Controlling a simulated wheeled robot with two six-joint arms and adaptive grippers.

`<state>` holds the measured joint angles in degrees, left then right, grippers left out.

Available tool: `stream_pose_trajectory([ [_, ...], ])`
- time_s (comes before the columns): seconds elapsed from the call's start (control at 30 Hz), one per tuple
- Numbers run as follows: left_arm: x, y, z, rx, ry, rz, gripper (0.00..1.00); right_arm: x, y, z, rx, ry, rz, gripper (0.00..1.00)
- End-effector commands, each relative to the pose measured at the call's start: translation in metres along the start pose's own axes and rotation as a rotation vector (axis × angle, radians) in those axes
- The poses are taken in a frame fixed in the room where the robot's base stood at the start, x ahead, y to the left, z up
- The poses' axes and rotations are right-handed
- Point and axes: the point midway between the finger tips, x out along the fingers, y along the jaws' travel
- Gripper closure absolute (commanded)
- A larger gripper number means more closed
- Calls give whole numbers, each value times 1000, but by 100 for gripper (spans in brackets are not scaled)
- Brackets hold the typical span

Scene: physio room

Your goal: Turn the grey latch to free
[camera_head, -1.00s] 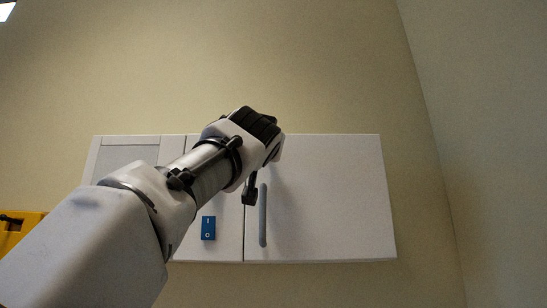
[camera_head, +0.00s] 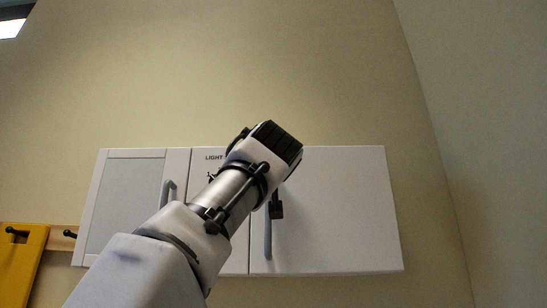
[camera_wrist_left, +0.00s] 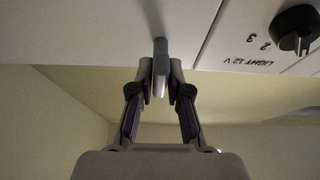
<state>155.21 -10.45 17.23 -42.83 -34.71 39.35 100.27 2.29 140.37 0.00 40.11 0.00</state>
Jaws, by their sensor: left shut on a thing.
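A grey latch (camera_wrist_left: 160,66) sticks out from the white cabinet front near its edge in the left wrist view, which shows the cabinet upside down. My left gripper (camera_wrist_left: 160,84) is shut on it, with one finger on each side. I cannot tell from these views exactly how far the latch is turned. My right gripper is not in view.
Another handle (camera_head: 167,193) is on the left door. A black knob (camera_wrist_left: 296,26) sits by the LIGHT label on the middle panel. A yellow board (camera_head: 20,255) hangs at left. The wall above is clear.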

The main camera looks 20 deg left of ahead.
Motion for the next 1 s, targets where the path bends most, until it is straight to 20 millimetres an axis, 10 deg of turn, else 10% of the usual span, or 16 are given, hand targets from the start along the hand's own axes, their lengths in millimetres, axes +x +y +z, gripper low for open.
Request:
stream_pose_trajectory([
  [0.1, 0, 0, 2, 1, -4, 0, 59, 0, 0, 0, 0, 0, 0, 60],
  [0.63, 0, 0, 1, 20, -3, 8, 59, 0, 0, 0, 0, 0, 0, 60],
  [1.0, 2, -1, -4, 414, -5, 174, 59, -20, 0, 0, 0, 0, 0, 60],
])
